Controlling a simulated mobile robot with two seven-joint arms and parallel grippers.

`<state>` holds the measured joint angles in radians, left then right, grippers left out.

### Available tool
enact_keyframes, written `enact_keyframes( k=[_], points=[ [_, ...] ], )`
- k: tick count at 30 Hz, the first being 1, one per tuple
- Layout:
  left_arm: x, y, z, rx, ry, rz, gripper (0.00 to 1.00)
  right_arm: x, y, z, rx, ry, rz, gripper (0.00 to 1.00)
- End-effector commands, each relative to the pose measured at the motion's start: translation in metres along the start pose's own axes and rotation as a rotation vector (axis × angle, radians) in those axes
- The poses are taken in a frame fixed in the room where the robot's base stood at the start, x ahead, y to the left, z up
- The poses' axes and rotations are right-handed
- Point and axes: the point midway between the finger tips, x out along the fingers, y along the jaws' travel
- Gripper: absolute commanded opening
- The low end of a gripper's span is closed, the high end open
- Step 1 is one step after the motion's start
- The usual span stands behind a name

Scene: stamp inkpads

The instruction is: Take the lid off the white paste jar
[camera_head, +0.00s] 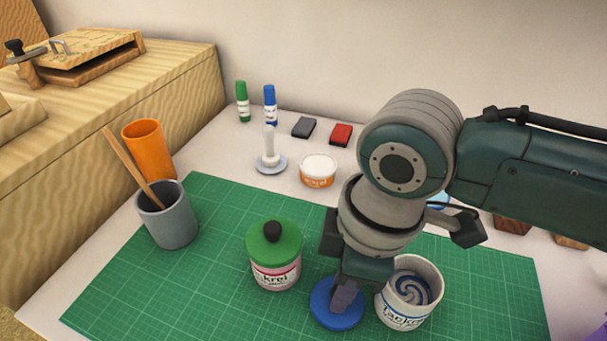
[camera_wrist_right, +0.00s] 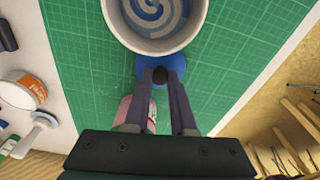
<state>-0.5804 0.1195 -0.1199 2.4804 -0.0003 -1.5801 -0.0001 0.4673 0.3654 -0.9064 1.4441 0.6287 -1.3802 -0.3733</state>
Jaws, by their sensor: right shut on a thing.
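The white paste jar (camera_head: 408,295) stands open on the green cutting mat, with a blue and pale swirl inside; its open mouth also shows in the right wrist view (camera_wrist_right: 155,18). The blue lid (camera_head: 335,308) is off the jar, beside it on the left, low over the mat; I cannot tell whether it touches the mat. My right gripper (camera_head: 345,298) points down and is shut on the lid's dark knob (camera_wrist_right: 160,75). The blue lid shows behind the fingers in the right wrist view (camera_wrist_right: 148,66). My left gripper is not in view.
A jar with a green lid (camera_head: 273,250) stands left of the blue lid. A grey cup (camera_head: 168,217) with a wooden stick is at the mat's left. An orange-labelled tub (camera_head: 318,170) and a white stamp-like piece (camera_head: 269,155) stand behind the mat. The front-left mat is clear.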

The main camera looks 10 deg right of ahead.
Motion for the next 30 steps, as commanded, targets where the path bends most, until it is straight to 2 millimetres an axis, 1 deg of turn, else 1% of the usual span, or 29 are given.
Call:
enact_keyframes(
  k=[6,10,11,18,19,26,29,30],
  points=[
    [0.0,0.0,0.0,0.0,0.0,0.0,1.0,0.0,0.0,0.0,-0.001,0.001,0.0,0.0],
    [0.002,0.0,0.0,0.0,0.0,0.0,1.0,0.003,0.0,0.0,0.0,0.001,0.0,0.0],
    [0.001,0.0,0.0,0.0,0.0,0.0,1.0,0.003,0.0,0.0,-0.001,0.001,0.0,0.24],
    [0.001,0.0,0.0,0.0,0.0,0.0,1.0,0.003,0.0,0.0,0.0,0.001,0.0,0.51],
    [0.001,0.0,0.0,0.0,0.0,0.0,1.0,0.003,0.0,0.0,0.0,0.001,0.0,0.53],
    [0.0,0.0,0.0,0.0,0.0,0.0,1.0,0.002,0.0,0.0,0.0,0.001,0.0,0.53],
    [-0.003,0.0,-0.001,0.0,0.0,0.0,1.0,-0.006,0.001,0.0,0.0,0.001,0.001,0.53],
    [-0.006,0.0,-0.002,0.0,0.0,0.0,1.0,-0.012,0.001,-0.001,0.0,0.002,0.001,0.53]
  ],
)
